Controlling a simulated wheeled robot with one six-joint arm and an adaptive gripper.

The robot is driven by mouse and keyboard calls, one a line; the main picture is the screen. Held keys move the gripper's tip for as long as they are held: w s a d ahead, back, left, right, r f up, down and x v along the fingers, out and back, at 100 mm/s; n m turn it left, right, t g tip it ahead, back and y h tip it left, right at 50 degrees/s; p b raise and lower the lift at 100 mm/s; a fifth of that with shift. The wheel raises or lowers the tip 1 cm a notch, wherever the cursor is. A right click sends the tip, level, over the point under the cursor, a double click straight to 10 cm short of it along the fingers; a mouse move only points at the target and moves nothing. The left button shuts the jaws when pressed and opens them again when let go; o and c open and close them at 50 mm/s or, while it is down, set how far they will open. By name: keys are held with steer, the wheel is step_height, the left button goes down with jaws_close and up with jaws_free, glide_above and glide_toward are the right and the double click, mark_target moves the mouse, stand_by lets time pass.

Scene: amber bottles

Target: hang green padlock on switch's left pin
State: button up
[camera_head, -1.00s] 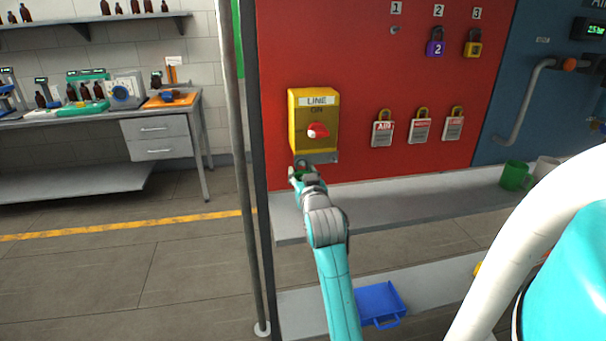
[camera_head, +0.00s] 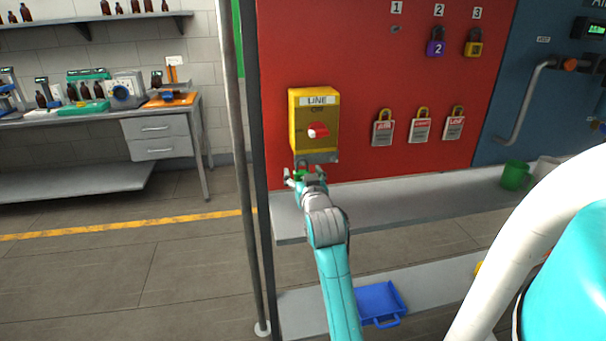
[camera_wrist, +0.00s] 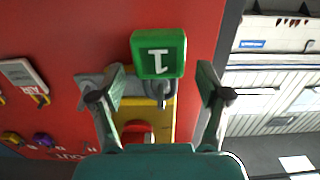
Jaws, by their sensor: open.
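The yellow switch (camera_head: 315,140) with its red knob (camera_head: 318,130) is on the red panel, labelled LINE, with a grey bracket (camera_head: 322,157) at its lower edge. The green padlock (camera_wrist: 158,52), marked 1, shows upside down in the wrist view, its shackle at the bracket's left-pin side as seen from the head. It seems to hang there, but whether the shackle is fully around the pin is unclear. In the head view the padlock (camera_head: 300,175) is small and partly hidden. My gripper (camera_wrist: 160,70) is open, a finger on each side of the padlock with visible gaps.
Purple (camera_head: 436,48) and yellow (camera_head: 473,49) padlocks hang at the panel's upper right. Several tagged padlocks hang right of the switch. A grey ledge (camera_head: 400,203) runs below the panel, with a green mug (camera_head: 515,175). A pole (camera_head: 240,150) stands to the left.

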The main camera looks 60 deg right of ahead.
steer(key=v, duration=1.1)
steer(key=shift+s+a, duration=0.25)
steer(key=shift+a, duration=0.05)
steer(key=s+a+f+n+t+y, duration=0.3)
steer(key=a+f+n+y, duration=0.3)
steer(key=a+f, duration=1.4)
steer(key=s+a+f+n+y, duration=0.1)
steer(key=s+a+y, duration=0.3)
steer(key=s+a, duration=0.4)
steer(key=s+a+f+n+y, duration=0.2)
steer(key=s+a+n+y, duration=0.1)
steer(key=s+a, duration=0.6)
steer(key=s, duration=0.4)
steer(key=shift+y, duration=0.4)
